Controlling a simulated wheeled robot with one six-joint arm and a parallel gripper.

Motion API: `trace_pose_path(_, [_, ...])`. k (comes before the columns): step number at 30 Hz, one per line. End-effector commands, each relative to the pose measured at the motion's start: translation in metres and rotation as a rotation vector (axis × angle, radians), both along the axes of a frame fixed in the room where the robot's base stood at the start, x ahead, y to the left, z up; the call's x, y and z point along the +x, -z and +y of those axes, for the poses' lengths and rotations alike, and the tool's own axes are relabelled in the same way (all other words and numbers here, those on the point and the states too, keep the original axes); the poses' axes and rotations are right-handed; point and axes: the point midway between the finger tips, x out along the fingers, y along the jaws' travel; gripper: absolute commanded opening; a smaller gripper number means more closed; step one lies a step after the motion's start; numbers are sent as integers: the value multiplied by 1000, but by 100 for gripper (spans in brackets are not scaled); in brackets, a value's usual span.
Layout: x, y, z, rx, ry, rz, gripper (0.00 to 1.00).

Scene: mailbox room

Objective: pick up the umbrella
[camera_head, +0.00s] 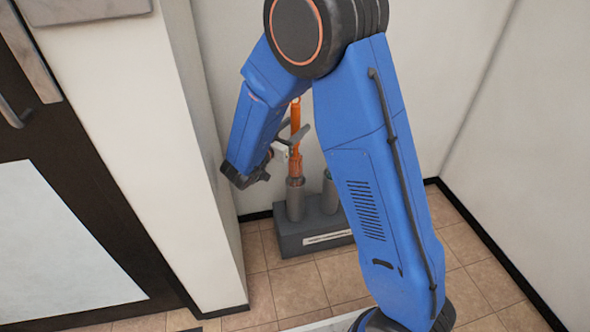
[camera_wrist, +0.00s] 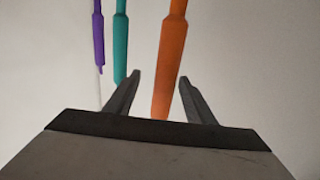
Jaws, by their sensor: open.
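An orange umbrella (camera_head: 296,152) stands upright in a tube of the grey umbrella stand (camera_head: 290,243) by the wall. My gripper (camera_head: 291,142) is at the upper part of this umbrella, with its dark fingers spread. In the wrist view my gripper (camera_wrist: 161,78) is open, and the orange umbrella (camera_wrist: 168,70) shows between its two fingers. I cannot tell whether a finger touches it. A teal umbrella (camera_wrist: 120,40) and a purple umbrella (camera_wrist: 98,35) show to the left in the wrist view. My arm hides part of the stand in the head view.
A white wall pillar (camera_head: 150,150) stands close to the left of my gripper, beside a dark door (camera_head: 70,165). The back wall (camera_head: 440,80) is behind the stand. The tiled floor (camera_head: 295,290) in front of the stand is clear.

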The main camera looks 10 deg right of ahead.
Motion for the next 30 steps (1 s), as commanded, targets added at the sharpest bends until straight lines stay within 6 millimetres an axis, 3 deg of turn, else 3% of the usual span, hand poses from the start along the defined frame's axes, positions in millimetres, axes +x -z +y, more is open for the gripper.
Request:
trace_pose_path(16, [42,4,-37,1,1,0,49])
trace_pose_path(25, [46,4,-41,1,-2,0,49])
trace_pose_path(30, [46,4,-41,2,-2,1,9])
